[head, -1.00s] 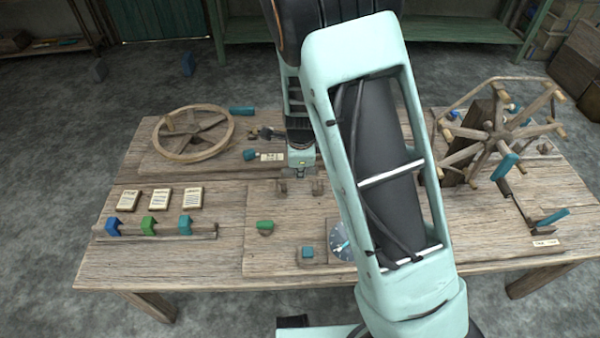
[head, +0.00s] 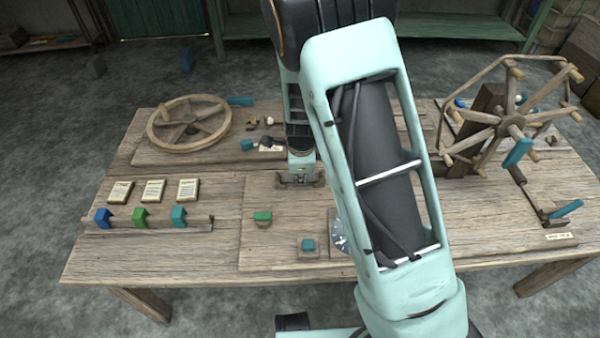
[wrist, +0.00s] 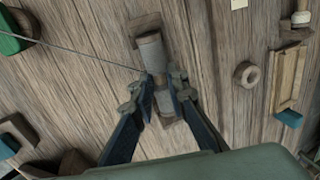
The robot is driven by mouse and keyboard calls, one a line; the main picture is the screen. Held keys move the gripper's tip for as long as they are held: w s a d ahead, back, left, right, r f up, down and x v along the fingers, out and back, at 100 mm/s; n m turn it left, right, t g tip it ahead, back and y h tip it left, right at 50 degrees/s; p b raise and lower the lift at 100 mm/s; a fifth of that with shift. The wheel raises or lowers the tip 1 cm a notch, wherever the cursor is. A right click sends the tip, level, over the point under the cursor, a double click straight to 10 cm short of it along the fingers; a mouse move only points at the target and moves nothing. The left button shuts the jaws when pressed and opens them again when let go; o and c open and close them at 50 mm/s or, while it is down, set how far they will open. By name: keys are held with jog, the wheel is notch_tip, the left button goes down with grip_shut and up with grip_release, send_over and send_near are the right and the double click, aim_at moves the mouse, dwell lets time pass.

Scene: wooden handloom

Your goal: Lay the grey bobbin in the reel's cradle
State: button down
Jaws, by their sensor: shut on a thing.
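In the wrist view the grey bobbin (wrist: 150,48) lies between two wooden end supports of the cradle (wrist: 146,22). My gripper (wrist: 162,84) is shut on the bobbin's narrower middle, one finger on each side. A thin thread runs from there to the left. In the head view my gripper (head: 299,176) is low at the table, between the two cradle posts (head: 318,180). The bobbin is hidden there by my gripper. I cannot tell whether it rests fully on the supports.
A rack (head: 150,224) with blue, green and teal pieces, cards (head: 153,190) and a green block (head: 263,216) are left and in front.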

jog(key=c, duration=1.8)
grip_release()
jog(key=shift+r, duration=0.15)
jog(key=v, duration=1.2)
